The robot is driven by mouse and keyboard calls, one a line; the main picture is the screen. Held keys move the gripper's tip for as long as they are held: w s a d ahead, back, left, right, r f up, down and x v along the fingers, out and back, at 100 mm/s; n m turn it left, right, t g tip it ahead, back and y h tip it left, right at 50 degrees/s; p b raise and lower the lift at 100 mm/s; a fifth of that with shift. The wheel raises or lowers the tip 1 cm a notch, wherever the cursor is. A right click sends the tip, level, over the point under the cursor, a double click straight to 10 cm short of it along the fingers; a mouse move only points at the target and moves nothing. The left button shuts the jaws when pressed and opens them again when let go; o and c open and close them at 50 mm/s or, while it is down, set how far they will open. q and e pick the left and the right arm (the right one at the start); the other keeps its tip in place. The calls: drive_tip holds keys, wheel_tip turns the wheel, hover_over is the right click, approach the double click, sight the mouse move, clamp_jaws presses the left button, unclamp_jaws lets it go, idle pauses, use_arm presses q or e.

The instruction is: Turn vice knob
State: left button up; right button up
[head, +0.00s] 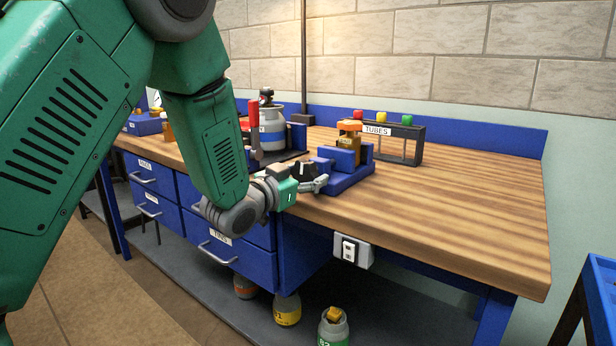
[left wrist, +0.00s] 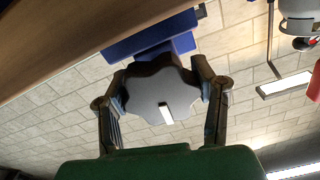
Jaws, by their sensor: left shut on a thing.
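My left gripper (head: 318,184) is at the front of the vice, level with the bench top. In the left wrist view the dark, lobed vice knob (left wrist: 150,92) with a white mark on its face lies between the two fingers of my left gripper (left wrist: 163,98). The fingers are closed on the knob from both sides. Blue vice body (left wrist: 150,38) shows behind the knob.
A rack labelled TUBES (head: 412,135) with red, yellow and green caps stands behind the vice. A grey canister (head: 272,128) stands to the left. A white switch box (head: 352,250) is on the bench's front edge. The bench top (head: 460,210) is clear at right.

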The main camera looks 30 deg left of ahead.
use_arm(q)
drive_tip(key=shift+a+r, duration=0.1)
drive_tip(key=shift+r, duration=0.1)
drive_tip(key=o, duration=1.2)
drive_tip(key=shift+f, duration=0.1)
drive_tip(key=shift+s, duration=0.15)
drive_tip(key=s, duration=0.7)
drive_tip(key=s+a, duration=0.1)
drive_tip(key=s, duration=0.3)
drive_tip(key=shift+s, duration=0.35)
